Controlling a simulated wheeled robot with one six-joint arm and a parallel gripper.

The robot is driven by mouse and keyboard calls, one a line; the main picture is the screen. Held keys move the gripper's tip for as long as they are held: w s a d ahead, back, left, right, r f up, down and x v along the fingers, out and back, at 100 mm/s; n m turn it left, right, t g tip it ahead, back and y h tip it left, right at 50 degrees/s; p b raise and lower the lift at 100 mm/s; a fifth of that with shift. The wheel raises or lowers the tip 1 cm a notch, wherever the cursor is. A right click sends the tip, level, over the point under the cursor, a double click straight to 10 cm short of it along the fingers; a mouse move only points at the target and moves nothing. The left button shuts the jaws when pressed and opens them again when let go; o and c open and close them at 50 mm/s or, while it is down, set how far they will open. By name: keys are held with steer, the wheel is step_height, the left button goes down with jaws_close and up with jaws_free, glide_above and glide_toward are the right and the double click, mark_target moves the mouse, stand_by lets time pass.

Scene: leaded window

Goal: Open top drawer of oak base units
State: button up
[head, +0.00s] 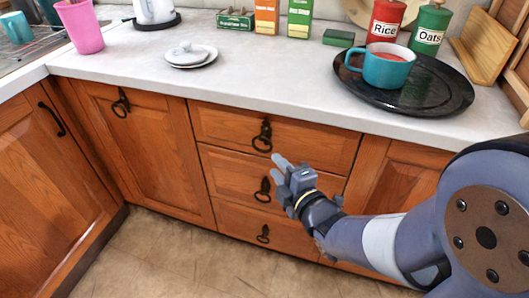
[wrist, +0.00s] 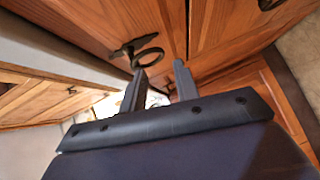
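The oak base unit has three stacked drawers, all shut. The top drawer (head: 310,139) has a dark ring handle (head: 262,135). My gripper (head: 279,163) is in front of the drawers, just below and right of that handle in the head view. In the wrist view my gripper (wrist: 158,78) has its two fingers apart with nothing between them. The top drawer's ring handle (wrist: 148,57) shows there just beyond the left fingertip. The ring is not between the fingers, and I cannot tell whether the fingertip touches it.
The middle drawer handle (head: 263,189) and bottom drawer handle (head: 263,234) are below. The worktop (head: 240,75) overhangs the drawers and carries a black tray (head: 440,100) with a teal mug (head: 388,68). A cupboard door (head: 140,140) is to the left. The floor (head: 170,255) in front is clear.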

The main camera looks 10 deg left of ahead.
mark_target(263, 151)
steer(key=x, duration=0.8)
steer(key=shift+w+a, duration=0.15)
steer(key=shift+c, duration=0.5)
jaws_close()
